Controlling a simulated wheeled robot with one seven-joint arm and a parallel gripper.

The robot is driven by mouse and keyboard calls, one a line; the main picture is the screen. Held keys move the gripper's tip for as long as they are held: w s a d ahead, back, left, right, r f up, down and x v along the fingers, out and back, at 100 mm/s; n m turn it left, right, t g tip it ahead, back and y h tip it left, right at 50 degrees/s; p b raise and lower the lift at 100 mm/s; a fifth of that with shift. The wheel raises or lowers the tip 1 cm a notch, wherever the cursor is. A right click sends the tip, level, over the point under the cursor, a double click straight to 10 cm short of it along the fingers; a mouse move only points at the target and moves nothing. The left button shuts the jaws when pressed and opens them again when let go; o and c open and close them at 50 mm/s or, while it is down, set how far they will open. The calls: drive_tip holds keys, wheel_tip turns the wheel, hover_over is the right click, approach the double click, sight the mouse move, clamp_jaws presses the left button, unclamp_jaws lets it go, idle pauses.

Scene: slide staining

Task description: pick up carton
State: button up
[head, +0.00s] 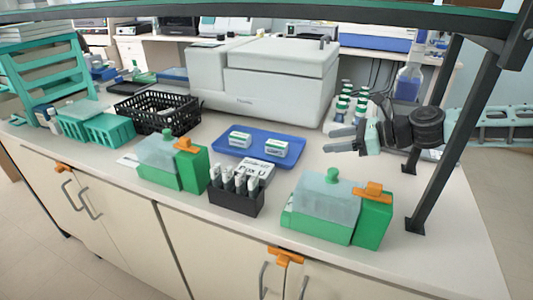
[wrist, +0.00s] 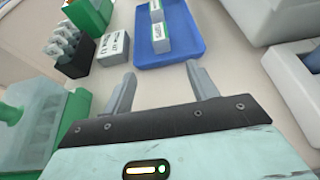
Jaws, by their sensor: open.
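Two small white cartons with green bands, a left one (head: 240,139) and a right one (head: 276,148), lie on a blue tray (head: 227,151). In the wrist view they show as a nearer carton (wrist: 159,38) and a farther one (wrist: 156,10), on the tray (wrist: 182,38) beyond the fingertips. A white box with black lettering (head: 258,168) lies in front of the tray; it also shows in the wrist view (wrist: 113,48). My gripper (head: 333,139) is open and empty above the bench, right of the tray. Its fingers (wrist: 160,75) are apart from all cartons.
A black rack of pale holders (head: 236,200) stands beside the lettered box. Green containers with clear lids stand at left (head: 158,154) and right front (head: 326,207). A white machine (head: 262,80) is behind the tray. Dark shelf posts (head: 455,130) stand at right.

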sight(287, 145)
drive_tip(key=p+x, duration=0.1)
drive_tip(key=x, duration=1.2)
drive_tip(key=p+x, duration=0.1)
drive_tip(key=x, duration=0.2)
drive_tip(key=shift+w+a+r, duration=0.15)
drive_tip(key=shift+w+r, duration=0.05)
drive_tip(key=shift+r, duration=0.1)
drive_tip(key=shift+w+a+f, duration=0.2)
drive_tip(key=shift+a, duration=0.1)
drive_tip(key=c, duration=1.1)
